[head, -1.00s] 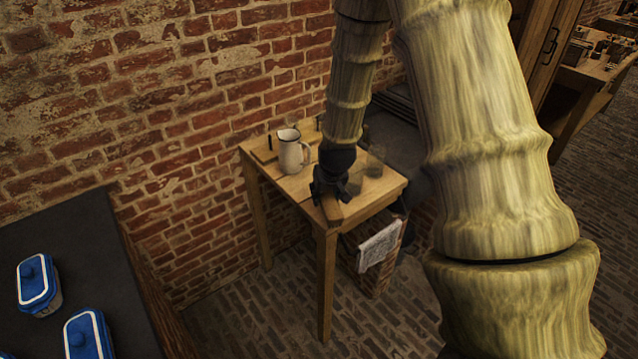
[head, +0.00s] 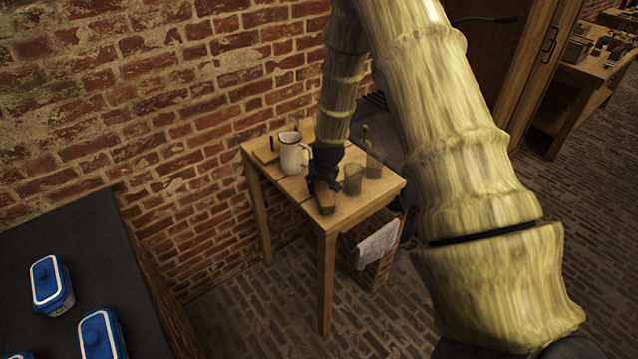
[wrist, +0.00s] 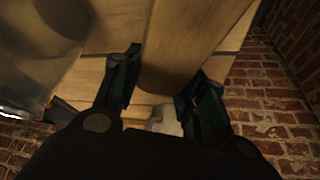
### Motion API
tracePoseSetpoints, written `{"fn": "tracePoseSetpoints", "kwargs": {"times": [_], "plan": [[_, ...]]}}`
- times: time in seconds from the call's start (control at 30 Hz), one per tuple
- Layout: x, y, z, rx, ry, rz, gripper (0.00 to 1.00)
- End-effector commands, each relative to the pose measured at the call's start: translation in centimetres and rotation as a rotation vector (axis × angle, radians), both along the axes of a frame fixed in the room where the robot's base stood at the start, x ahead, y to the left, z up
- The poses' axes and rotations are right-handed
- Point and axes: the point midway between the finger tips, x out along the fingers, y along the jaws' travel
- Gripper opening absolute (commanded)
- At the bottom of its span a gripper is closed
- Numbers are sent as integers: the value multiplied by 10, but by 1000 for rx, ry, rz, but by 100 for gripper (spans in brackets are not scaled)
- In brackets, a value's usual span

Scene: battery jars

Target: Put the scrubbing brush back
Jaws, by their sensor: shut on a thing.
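The scrubbing brush shows as a brown wooden block (head: 325,203) at the front part of the small wooden table (head: 368,197). My gripper (head: 321,187) is shut on it from above. In the wrist view, the wooden back of the brush (wrist: 178,55) runs between the two dark fingers of my gripper (wrist: 162,88). Its bristles are hidden. I cannot tell whether the brush touches the tabletop or is a little above it.
A white jug (head: 292,158) stands close left of my gripper. A clear glass (head: 353,181) and a taller one (head: 374,165) stand close right. A cloth (head: 377,246) hangs below the table. Blue-lidded boxes (head: 47,281) stand on a dark counter (head: 95,240) at left.

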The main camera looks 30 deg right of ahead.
Motion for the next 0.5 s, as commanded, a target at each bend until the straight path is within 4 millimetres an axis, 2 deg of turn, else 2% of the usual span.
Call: {"fn": "tracePoseSetpoints", "kwargs": {"times": [0.5], "plan": [[0,0,-11,0,-1,0,3]]}}
